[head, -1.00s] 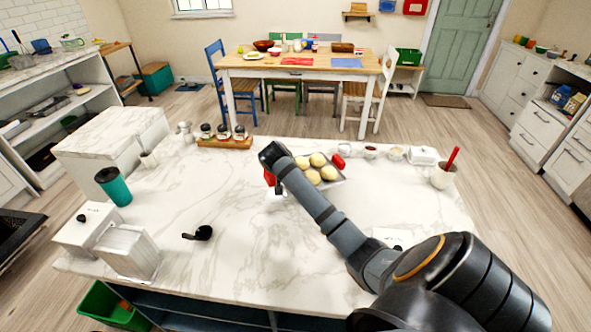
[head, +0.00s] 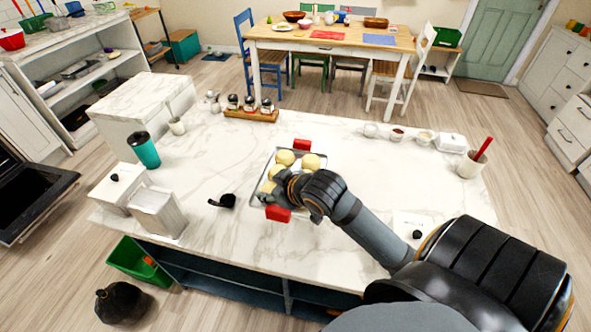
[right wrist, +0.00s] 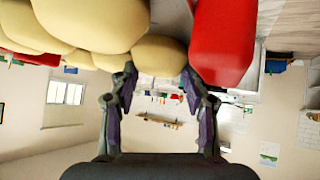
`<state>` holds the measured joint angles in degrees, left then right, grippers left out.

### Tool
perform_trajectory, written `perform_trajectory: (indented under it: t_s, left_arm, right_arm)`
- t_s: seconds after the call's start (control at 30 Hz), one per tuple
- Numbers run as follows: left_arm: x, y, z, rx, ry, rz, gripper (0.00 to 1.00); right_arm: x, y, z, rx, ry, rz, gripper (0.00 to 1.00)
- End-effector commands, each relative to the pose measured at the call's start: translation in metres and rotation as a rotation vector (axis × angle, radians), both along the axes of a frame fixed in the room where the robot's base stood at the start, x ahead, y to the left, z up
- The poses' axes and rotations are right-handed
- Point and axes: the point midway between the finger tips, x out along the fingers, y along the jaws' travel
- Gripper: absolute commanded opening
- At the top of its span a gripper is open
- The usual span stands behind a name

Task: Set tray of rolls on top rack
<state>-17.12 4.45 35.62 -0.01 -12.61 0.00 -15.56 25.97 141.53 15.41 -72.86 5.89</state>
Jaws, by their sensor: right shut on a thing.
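The grey metal tray (head: 322,158) has a red grip at its far edge (head: 302,144) and another at its near edge (head: 278,213). Several pale round rolls (head: 285,158) lie in it. My right gripper (head: 268,199) is at the tray's near-left part, shut on the tray; my wrist hides part of the tray and rolls. In the right wrist view, rolls (right wrist: 95,25) and a red grip (right wrist: 222,42) fill the top, close to the fingers. A dark oven with its door open (head: 45,205) stands at the left edge; I cannot make out its racks. My left gripper is out of view.
The marble island holds a teal cup (head: 145,150), white canisters (head: 157,212), a black scoop (head: 222,201), a jar rack (head: 250,114) and a utensil crock (head: 471,164). A green bin (head: 138,262) stands on the floor front left. Floor between island and oven is mostly clear.

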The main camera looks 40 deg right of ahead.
Motion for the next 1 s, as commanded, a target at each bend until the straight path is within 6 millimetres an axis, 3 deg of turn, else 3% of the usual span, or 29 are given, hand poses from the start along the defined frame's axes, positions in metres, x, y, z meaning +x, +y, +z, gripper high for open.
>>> perform_trajectory:
  t_s: [0.27,0.43,0.6,0.77,1.0]
  left_arm:
    - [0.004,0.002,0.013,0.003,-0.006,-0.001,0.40]
    - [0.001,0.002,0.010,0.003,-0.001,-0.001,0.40]
    - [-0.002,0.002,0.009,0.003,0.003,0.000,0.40]
    - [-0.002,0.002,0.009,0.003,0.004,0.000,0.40]
    - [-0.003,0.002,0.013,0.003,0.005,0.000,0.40]
  right_arm:
    - [0.056,-0.051,-0.029,-0.002,0.000,-0.007,0.00]
    - [0.079,-0.071,-0.066,0.001,-0.002,-0.007,0.00]
    - [0.091,-0.081,-0.084,0.000,-0.003,-0.005,0.00]
    - [0.093,-0.083,-0.088,-0.002,-0.003,-0.003,0.00]
    - [0.096,-0.085,-0.119,0.001,0.000,-0.005,0.00]
